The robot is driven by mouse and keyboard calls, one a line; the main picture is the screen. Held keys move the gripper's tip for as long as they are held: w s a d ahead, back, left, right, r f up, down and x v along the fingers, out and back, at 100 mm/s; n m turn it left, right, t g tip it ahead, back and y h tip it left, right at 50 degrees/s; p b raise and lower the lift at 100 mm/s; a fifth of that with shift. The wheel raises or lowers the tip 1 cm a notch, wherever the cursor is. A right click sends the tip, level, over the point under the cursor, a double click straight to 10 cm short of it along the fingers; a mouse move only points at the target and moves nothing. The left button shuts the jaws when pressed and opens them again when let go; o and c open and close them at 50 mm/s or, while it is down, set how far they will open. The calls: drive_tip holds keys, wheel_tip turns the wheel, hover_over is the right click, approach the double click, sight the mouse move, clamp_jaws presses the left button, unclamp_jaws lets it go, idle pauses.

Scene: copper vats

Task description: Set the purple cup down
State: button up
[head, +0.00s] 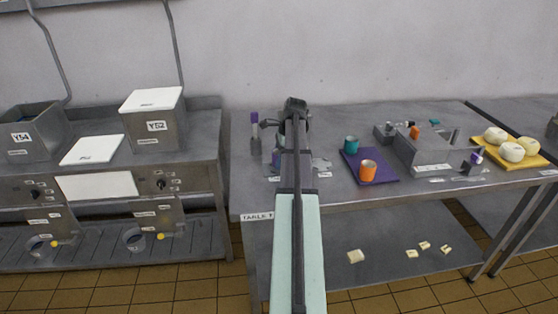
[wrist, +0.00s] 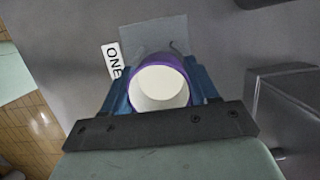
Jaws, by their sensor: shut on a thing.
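The purple cup (wrist: 160,62) is between the blue fingers of my gripper (wrist: 160,88) in the wrist view. My gripper is shut on it, one finger on each side. I look down into the cup's pale, empty-looking inside. Beyond the cup lies a grey square patch (wrist: 155,33) beside a white label reading ONE (wrist: 112,60). I cannot tell whether the cup's base touches the surface. In the head view my arm hides most of the gripper and the cup.
A purple mat (head: 350,161) to the right holds a teal cup (head: 351,144) and an orange cup (head: 368,171). A grey compartmented holder (head: 425,155) stands further right. A purple-capped bottle (head: 255,133) stands left of my arm. Steel vats (head: 155,122) are at the left.

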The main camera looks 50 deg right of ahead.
drive_tip(key=shift+f, duration=0.5)
drive_tip(key=o, duration=1.1)
drive_tip(key=shift+f, duration=0.1)
drive_tip(key=v, duration=1.2)
